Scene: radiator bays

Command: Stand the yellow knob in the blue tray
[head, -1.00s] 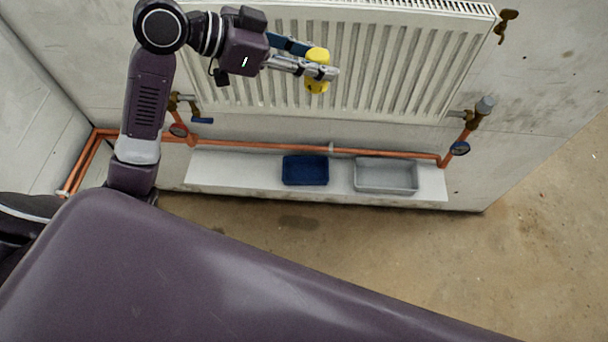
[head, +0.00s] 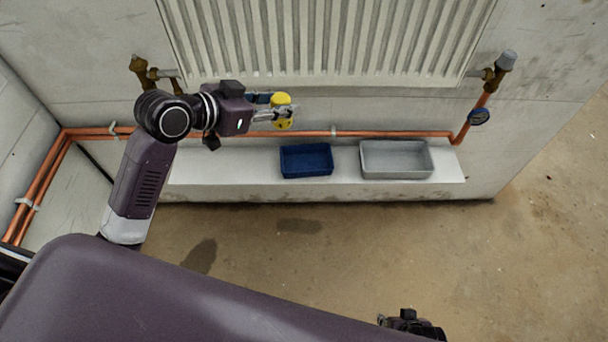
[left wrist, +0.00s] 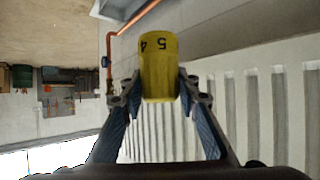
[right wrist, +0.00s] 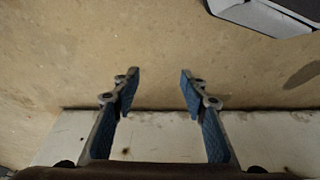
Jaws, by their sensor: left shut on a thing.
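The yellow knob (head: 281,103) is held between the fingers of my left gripper (head: 276,112), which is shut on it. In the left wrist view the knob (left wrist: 159,66) fills the gap between the fingertips and shows the digits 4 and 5. The knob is above the blue tray (head: 306,160), which is on the white ledge below the radiator. The tray looks empty, and the knob is apart from it. My right gripper (right wrist: 160,82) is open and empty in the right wrist view, with floor and a pale surface behind it.
A grey tray (head: 396,159) stands right of the blue tray on the ledge (head: 228,166). The radiator (head: 330,40) is on the wall above. A copper pipe (head: 370,134) runs along the wall behind the trays.

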